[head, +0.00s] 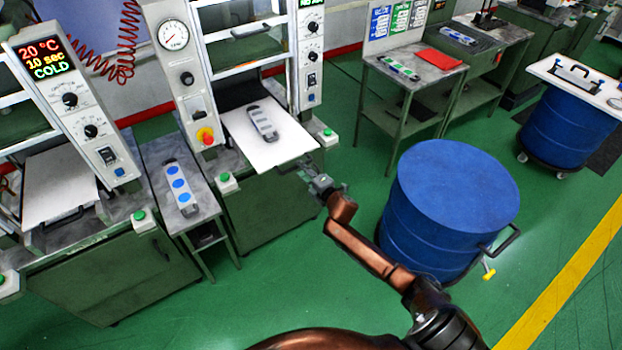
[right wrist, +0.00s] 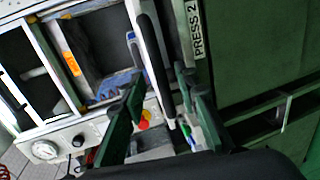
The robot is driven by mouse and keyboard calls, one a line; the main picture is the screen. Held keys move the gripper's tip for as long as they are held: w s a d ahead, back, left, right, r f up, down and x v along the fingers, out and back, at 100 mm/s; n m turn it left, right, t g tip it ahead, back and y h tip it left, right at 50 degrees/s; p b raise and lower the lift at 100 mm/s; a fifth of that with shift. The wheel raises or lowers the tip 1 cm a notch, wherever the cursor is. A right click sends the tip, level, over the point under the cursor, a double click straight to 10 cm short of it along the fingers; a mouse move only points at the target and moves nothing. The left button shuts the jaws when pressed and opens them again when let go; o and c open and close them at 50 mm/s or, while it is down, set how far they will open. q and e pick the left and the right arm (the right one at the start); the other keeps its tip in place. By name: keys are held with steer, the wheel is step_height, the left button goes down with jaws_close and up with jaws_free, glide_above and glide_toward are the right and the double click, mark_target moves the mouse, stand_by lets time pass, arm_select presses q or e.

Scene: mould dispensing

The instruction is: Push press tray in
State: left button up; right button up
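The press tray (head: 262,150) is a flat white plate that sticks out of the front of the middle press (head: 200,75). A grey mould (head: 263,122) lies on it. My right gripper (head: 316,181) is just off the tray's front right corner. In the right wrist view my right gripper (right wrist: 163,98) has its two green fingers wide apart. A dark bar and a thin pale edge show between them, seemingly the tray's front; I cannot tell whether they touch. My left gripper is not in view.
A side table (head: 200,215) with a blue-topped mould stands left of the press. A blue drum (head: 455,190) stands to the right, close to my right arm. Green buttons (head: 327,133) flank the tray. A "PRESS 2" label (right wrist: 196,28) shows in the wrist view.

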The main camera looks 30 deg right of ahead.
steer(key=v, duration=0.8)
steer(key=shift+s, duration=0.2)
